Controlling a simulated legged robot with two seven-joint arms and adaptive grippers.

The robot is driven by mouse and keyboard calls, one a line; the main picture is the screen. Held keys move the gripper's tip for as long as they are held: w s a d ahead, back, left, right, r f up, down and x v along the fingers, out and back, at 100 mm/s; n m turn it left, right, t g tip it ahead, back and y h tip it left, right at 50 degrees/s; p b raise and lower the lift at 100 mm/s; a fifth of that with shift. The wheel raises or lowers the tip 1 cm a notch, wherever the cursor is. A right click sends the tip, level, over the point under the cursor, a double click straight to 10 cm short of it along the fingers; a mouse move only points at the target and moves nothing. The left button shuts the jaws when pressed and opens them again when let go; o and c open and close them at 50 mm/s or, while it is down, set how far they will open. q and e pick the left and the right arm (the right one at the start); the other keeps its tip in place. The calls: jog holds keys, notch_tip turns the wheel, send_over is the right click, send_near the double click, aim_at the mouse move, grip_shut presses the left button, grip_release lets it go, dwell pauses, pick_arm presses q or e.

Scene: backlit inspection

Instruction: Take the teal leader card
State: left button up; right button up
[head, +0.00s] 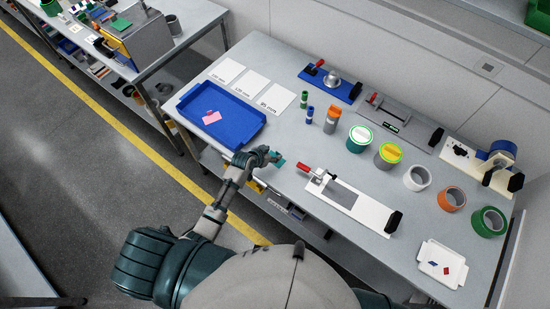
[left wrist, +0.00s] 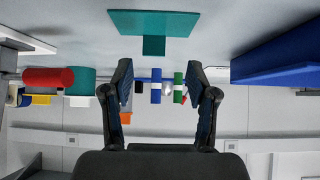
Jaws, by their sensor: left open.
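The teal leader card (head: 279,162) lies near the front edge of the table, just right of my left gripper (head: 268,157) and partly hidden by it. In the left wrist view the teal card (left wrist: 153,23) shows as a flat wide piece with a narrower tab, at the top of the picture. My left gripper's fingers (left wrist: 159,85) are apart with nothing between them. The card is beyond the fingertips, and I see no contact. My right gripper is not in view.
A blue tray (head: 246,127) with a pink card (head: 211,117) stands left of the gripper. A white fixture with a red handle (head: 303,168) is close on the right. Several tins and tape rolls stand further right. A small white tray (head: 428,255) is at the lower right.

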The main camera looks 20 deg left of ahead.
aim_at(278, 153)
pick_arm(q)
jog(key=x, duration=0.4)
jog(key=shift+s+d, duration=0.15)
jog(key=shift+s, duration=0.05)
jog(key=shift+w+d+f, duration=0.15)
jog(key=shift+d+f, duration=0.05)
jog(key=shift+f, duration=0.05)
jog(key=shift+d, duration=0.2)
jog(key=shift+a+r, duration=0.1)
jog(key=c, duration=0.9)
jog(key=shift+a, duration=0.2)
